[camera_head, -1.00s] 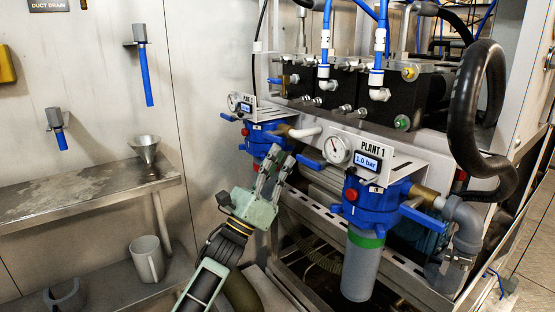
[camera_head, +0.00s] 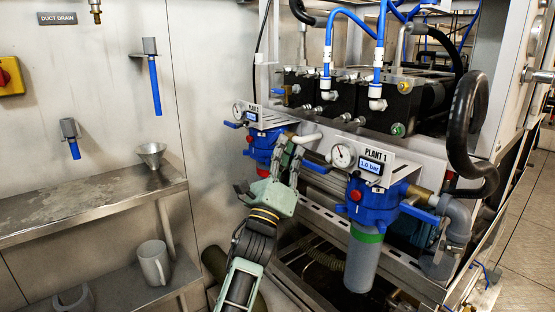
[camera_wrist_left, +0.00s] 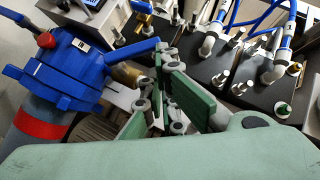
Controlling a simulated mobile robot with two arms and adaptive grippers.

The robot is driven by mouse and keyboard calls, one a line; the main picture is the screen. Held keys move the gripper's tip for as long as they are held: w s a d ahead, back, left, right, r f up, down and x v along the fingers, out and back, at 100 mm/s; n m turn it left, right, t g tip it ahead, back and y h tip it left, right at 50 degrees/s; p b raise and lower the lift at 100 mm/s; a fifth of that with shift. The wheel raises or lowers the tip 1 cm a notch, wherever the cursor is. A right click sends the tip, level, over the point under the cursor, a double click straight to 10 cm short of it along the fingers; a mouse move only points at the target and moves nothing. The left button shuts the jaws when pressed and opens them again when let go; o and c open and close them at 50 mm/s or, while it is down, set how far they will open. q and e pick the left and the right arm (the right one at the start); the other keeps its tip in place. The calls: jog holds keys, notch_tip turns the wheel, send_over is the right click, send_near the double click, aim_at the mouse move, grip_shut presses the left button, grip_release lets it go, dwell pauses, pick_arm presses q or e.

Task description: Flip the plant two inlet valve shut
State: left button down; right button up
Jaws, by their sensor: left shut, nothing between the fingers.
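The plant two filter unit (camera_head: 262,141) is a blue housing with a red band, behind plant one in the head view. Its blue housing (camera_wrist_left: 62,75) fills the left of the left wrist view. A blue valve handle (camera_wrist_left: 135,50) sticks out from that housing to the right, above a brass fitting (camera_wrist_left: 126,73). Another blue handle (camera_head: 232,125) points left in the head view. My left gripper (camera_head: 290,150) is just right of the plant two housing. Its fingers (camera_wrist_left: 165,85) are beside the handle's free end; contact cannot be told. It is shut and empty. My right gripper is out of view.
The plant one unit (camera_head: 372,202) with its gauge (camera_head: 343,155) and blue handles stands close on the right. Black pump blocks and blue hoses are behind. A steel shelf (camera_head: 90,205) with a funnel (camera_head: 151,154) and a mug (camera_head: 153,262) is at left.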

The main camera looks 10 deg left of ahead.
pick_arm(q)
jog(key=shift+w+d+r, duration=0.1)
jog(key=shift+d+r, duration=0.05)
jog(key=shift+r, duration=0.9)
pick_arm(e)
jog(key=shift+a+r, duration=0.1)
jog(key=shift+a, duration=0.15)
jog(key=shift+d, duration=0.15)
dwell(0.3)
pick_arm(q)
jog(key=v, duration=1.2)
jog(key=shift+f, duration=0.1)
